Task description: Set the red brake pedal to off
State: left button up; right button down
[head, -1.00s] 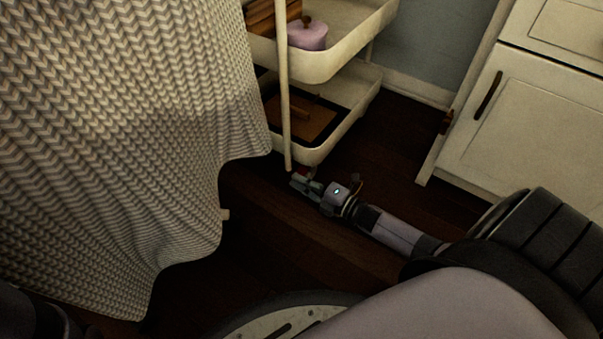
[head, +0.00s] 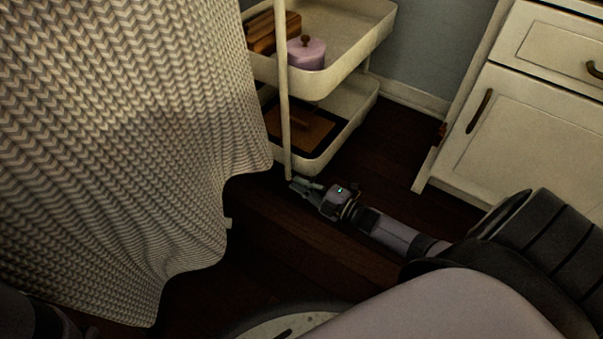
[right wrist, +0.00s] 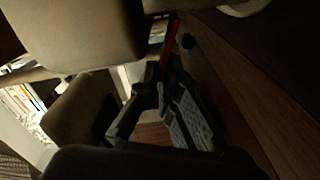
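The red brake pedal (right wrist: 170,42) shows in the right wrist view as a narrow red strip, just beyond my fingertips. It is at the foot of the cream tiered cart (head: 325,160), and I cannot make it out in the head view now. My right gripper (head: 293,184) is low over the floor beside the cart's front post. In the right wrist view its fingers (right wrist: 161,88) come together at the tips and look shut, with nothing clearly held. Whether the tips touch the pedal is unclear.
A bed with a chevron-knit blanket (head: 130,150) hangs down close on the left. A white cabinet (head: 520,130) stands at the right. The cart holds a lilac lidded pot (head: 307,54) and wooden items. Dark wooden floor (head: 385,150) is clear between cart and cabinet.

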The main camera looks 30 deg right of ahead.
jog(key=c, duration=1.8)
grip_release()
jog(key=shift+s, duration=0.1)
jog(key=v, duration=1.2)
